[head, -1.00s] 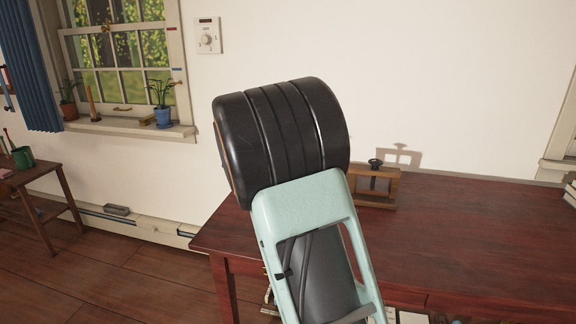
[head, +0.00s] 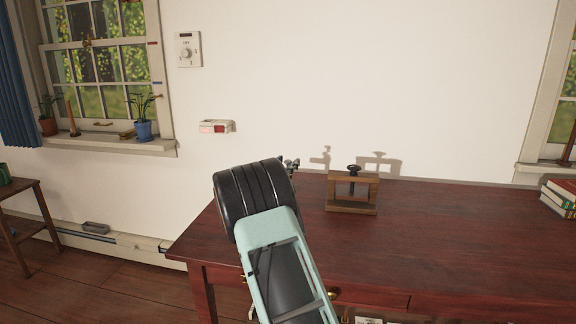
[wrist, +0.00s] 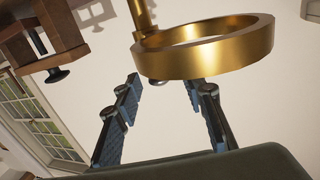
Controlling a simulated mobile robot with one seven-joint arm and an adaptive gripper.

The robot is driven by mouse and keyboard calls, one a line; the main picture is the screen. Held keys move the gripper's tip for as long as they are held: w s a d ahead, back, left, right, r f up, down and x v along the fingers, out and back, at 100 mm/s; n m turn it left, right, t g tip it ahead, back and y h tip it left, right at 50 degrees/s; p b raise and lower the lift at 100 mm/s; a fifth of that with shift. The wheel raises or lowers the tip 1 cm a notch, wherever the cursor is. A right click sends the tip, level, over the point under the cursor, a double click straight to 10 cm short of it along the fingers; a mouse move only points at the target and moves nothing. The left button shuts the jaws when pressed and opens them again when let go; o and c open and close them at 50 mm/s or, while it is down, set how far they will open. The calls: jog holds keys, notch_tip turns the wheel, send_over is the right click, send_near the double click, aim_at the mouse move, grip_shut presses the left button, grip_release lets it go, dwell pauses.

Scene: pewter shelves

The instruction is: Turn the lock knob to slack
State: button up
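A wooden frame (head: 352,209) with a black knob (head: 354,169) on its upright screw stands on the desk. No label shows which knob is the lock knob; this black knob may be it. In the head view, my gripper (head: 290,163) is mostly hidden behind my wrist, left of the frame and apart from it. In the wrist view, my gripper (wrist: 163,105) has its blue-padded fingers spread with nothing between them. The frame (wrist: 68,25) and knob (wrist: 57,75) appear upside down at upper left, outside the fingers.
A brass ring (wrist: 205,62) on a rod looms close beyond the fingertips in the wrist view; I cannot make it out in the head view. The desk (head: 460,235) is clear right of the frame, up to books (head: 560,198). A dial box (head: 188,50) hangs on the wall.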

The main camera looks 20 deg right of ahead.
jog(key=shift+x, duration=0.8)
grip_shut()
